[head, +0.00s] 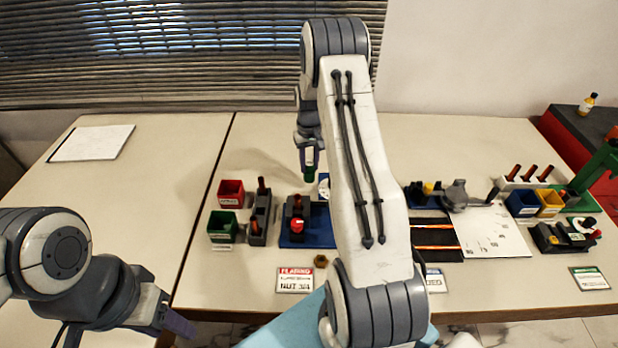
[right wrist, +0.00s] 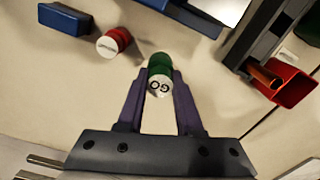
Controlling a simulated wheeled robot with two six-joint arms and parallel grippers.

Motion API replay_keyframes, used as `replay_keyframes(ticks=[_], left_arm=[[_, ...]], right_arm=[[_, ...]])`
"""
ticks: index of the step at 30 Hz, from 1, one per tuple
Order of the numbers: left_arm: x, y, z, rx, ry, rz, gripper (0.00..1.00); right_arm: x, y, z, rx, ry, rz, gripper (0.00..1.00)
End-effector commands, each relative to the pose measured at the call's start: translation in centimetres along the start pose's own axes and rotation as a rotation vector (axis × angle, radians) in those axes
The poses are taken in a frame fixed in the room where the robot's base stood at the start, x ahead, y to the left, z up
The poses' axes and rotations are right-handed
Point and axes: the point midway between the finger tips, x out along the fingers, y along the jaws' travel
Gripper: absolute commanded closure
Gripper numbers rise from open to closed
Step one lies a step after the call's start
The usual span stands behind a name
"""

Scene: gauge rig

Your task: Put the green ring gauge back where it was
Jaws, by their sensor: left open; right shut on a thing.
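The green gauge (right wrist: 159,66), a short green cylinder with a white end face marked "GO", sits between the fingertips of my right gripper (right wrist: 160,88). In the head view the green gauge (head: 309,174) shows just under the fingers of my right gripper (head: 309,160), held above the back part of the table. The red gauge (head: 297,225) is by the dark block on the blue base (head: 322,233); a red gauge (right wrist: 115,42) also shows in the right wrist view. My left gripper (head: 178,324) is open at the table's lower left. My right arm hides part of the blue base.
A red bin (head: 231,193) and a green bin (head: 223,227) stand left of the blue base, with a dark rack (head: 260,218) beside them. A brass nut (head: 320,260) and a label card (head: 295,280) lie in front. The table's left part is mostly clear.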

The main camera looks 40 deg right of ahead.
Motion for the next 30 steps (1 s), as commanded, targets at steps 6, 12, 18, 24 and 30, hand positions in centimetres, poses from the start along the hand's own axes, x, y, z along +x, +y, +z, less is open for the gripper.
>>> replay_keyframes(ticks=[6,12,18,24,30], left_arm=[[-0.4,0.0,0.0,0.0,0.0,0.0,0.5],[-1.0,0.1,-0.1,0.0,0.0,0.0,0.5],[-0.9,0.1,0.0,0.0,0.0,0.0,0.5],[-0.9,0.1,0.0,0.0,0.0,0.0,0.5],[-0.9,0.1,0.0,0.0,0.0,0.0,0.5]], right_arm=[[1.8,-0.1,0.0,-0.001,0.0,0.0,1.0],[4.5,-0.1,0.0,-0.001,-0.001,0.0,1.0],[5.0,-0.1,-0.1,-0.001,0.002,0.0,1.0],[5.0,-0.1,0.0,-0.001,0.001,0.0,0.27],[5.0,-0.1,0.0,-0.001,0.001,0.0,0.27]])
